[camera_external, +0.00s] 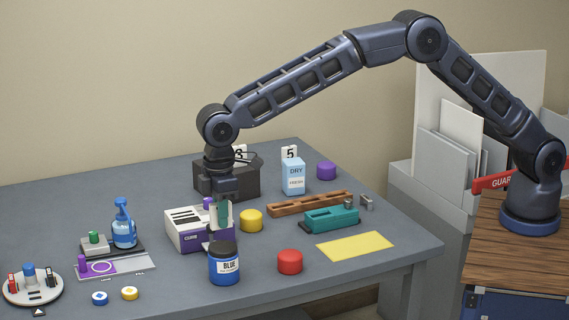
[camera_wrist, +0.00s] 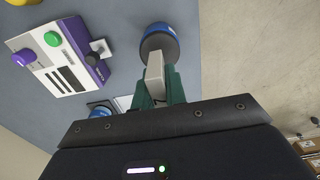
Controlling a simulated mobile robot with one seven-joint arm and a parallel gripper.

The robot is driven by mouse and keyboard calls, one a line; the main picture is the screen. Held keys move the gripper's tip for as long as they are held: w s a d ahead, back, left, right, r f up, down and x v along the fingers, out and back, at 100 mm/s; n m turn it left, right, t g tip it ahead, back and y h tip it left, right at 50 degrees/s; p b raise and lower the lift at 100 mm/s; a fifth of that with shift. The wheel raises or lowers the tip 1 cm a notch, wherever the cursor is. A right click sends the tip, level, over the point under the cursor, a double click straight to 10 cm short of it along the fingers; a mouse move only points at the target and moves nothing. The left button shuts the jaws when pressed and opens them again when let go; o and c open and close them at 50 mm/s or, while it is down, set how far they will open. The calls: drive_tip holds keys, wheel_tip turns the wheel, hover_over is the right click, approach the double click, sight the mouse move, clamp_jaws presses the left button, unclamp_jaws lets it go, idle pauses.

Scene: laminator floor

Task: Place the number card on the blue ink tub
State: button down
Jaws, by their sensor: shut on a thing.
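My gripper (camera_external: 221,220) points down with its green fingers, which also show in the wrist view (camera_wrist: 157,88). The blue ink tub (camera_external: 225,265), with a dark lid and a white "BLUE" label, stands upright at the table's front. In the wrist view the tub (camera_wrist: 166,29) lies just beyond the fingertips, and the card's end overlaps its lid. I cannot tell whether card and lid touch.
A white and purple slotted box (camera_external: 190,238) stands close behind and left of the tub. A yellow cylinder (camera_external: 251,221) and a red cylinder (camera_external: 290,262) are to the right. Cards marked 3 (camera_external: 241,151) and 5 (camera_external: 290,153) stand at the back. A yellow mat (camera_external: 355,246) lies right.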

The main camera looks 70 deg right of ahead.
sight(222, 246)
drive_tip(key=shift+f, duration=2.3)
drive_tip(key=shift+f, duration=0.1)
drive_tip(key=c, duration=1.4)
unclamp_jaws()
drive_tip(key=shift+c, duration=0.2)
wheel_tip(222, 246, up, 12)
drive_tip(key=shift+r, duration=0.15)
